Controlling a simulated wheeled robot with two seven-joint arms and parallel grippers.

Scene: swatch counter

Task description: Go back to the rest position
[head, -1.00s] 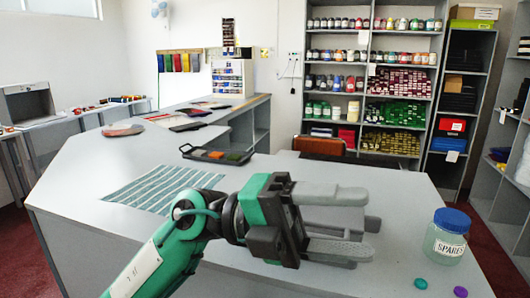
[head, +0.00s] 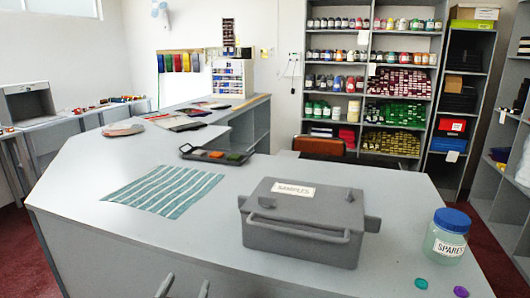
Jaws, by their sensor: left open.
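Only the two grey fingertips of my left gripper (head: 184,287) show, at the bottom edge of the head view, left of centre. They are apart with nothing between them; the rest of that gripper is out of the picture. A closed grey box with a "SAMPLES" label (head: 293,189) stands on the grey counter (head: 120,240), up and to the right of the fingertips and apart from them. My right gripper is not in view.
A striped teal cloth (head: 165,189) lies flat on the counter. A dark tray (head: 216,155) with coloured pieces lies behind it. A blue-lidded "SPARES" jar (head: 446,238), a teal disc (head: 421,283) and a purple disc (head: 460,291) are at the right. The counter's left front is clear.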

